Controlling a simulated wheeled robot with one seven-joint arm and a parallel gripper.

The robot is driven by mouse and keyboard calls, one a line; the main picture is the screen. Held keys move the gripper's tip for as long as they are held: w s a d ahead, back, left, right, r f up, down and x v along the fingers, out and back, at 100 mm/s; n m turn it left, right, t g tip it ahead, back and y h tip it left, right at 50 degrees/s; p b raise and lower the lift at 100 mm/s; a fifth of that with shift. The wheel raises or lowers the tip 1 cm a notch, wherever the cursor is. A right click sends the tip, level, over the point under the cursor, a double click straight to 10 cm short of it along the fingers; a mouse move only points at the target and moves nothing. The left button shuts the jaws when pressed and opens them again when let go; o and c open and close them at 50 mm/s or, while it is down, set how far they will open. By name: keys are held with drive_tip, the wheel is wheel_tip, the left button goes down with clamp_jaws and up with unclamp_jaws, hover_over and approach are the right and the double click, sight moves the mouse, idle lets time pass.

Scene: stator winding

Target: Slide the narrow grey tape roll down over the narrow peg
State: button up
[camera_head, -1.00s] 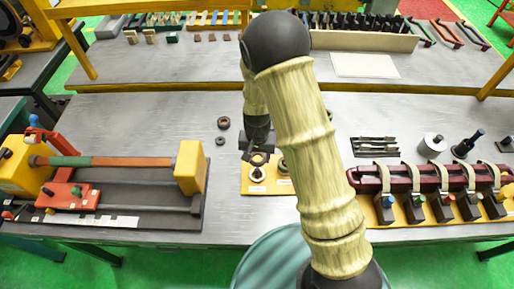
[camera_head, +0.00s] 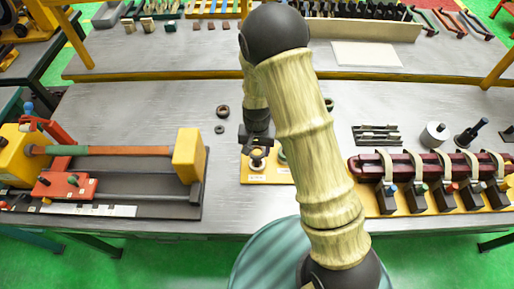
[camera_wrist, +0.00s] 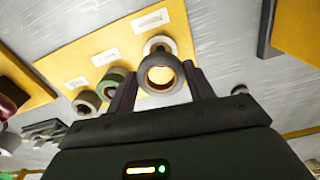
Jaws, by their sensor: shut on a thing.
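My gripper (camera_head: 257,147) is shut on the narrow grey tape roll (camera_wrist: 148,74), a dark grey ring with a copper-coloured inside. In the wrist view the roll sits between the two fingers of my gripper (camera_wrist: 161,92). Yellow shows through its hole. A pale round part (camera_wrist: 158,44), seemingly at the narrow peg, shows just behind the roll. In the head view the roll and pale peg area (camera_head: 257,165) overlap at the left of the yellow board (camera_head: 265,179). I cannot tell whether the peg is inside the roll.
Other round pieces (camera_wrist: 112,83) stand beside labels on the board. Two loose dark rings (camera_head: 222,111) (camera_head: 219,129) lie behind it. A winding fixture (camera_head: 105,165) is at the left; a dark red bar with straps (camera_head: 425,165) is at the right.

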drive_tip(key=shift+w+f+b, duration=0.15)
drive_tip(key=shift+f+b, duration=0.7)
drive_tip(key=shift+f, duration=0.45)
drive_tip(key=shift+s+f+b, duration=0.2)
drive_tip(key=shift+f+b, duration=0.25)
drive_tip(key=shift+f, duration=0.2)
drive_tip(key=shift+w+f, duration=0.15)
drive_tip(key=shift+f, duration=0.1)
drive_tip(key=o, duration=1)
drive_tip(key=shift+o, duration=0.2)
drive_tip(key=shift+r, duration=0.1)
wheel_tip(320, 180, up, 17)
drive_tip(key=b, duration=0.2)
drive_tip(key=shift+r, duration=0.15)
